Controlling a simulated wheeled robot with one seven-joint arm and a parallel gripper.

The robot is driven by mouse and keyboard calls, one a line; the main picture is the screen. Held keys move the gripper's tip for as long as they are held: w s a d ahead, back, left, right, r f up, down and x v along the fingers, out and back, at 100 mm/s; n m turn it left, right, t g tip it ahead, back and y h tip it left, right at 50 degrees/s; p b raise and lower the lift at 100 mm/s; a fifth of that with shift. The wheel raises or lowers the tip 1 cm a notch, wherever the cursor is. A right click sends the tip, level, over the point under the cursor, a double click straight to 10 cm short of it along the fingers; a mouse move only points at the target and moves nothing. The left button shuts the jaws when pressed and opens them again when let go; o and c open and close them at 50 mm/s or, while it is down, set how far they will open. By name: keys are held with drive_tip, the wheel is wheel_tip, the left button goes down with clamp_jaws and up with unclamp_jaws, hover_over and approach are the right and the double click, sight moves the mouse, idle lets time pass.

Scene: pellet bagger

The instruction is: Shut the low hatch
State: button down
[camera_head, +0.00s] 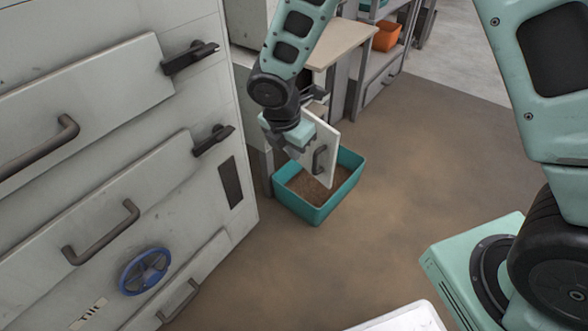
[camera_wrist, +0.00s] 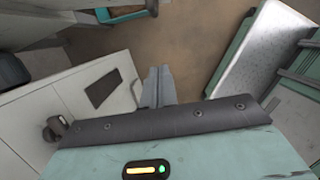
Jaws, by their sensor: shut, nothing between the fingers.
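A small pale panel (camera_head: 321,145) with a dark pull handle (camera_head: 319,160) stands open above the floor in the head view, beside the right end of the grey machine. It looks like the low hatch; its hinge is hidden. My gripper (camera_head: 290,137) is close against the panel's left and upper side; I cannot tell whether they touch. The wrist view shows my gripper's two fingers (camera_wrist: 159,72) together and empty, beside the edge of a pale panel (camera_wrist: 65,92).
A teal bin (camera_head: 350,185) with brown contents stands on the floor under the panel. The grey machine front (camera_head: 200,100) with handles, levers and a blue handwheel (camera_head: 145,271) fills the left. A wooden-topped bench (camera_head: 345,42) stands behind.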

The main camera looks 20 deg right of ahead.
drive_tip(key=w+d+f+b, duration=0.3)
drive_tip(key=d+f+b, duration=0.1)
drive_tip(key=f, duration=0.5)
drive_tip(key=shift+w+d+f+b, duration=0.25)
drive_tip(key=shift+d+b, duration=0.15)
drive_tip(key=shift+d, duration=0.3)
drive_tip(key=shift+d, duration=0.15)
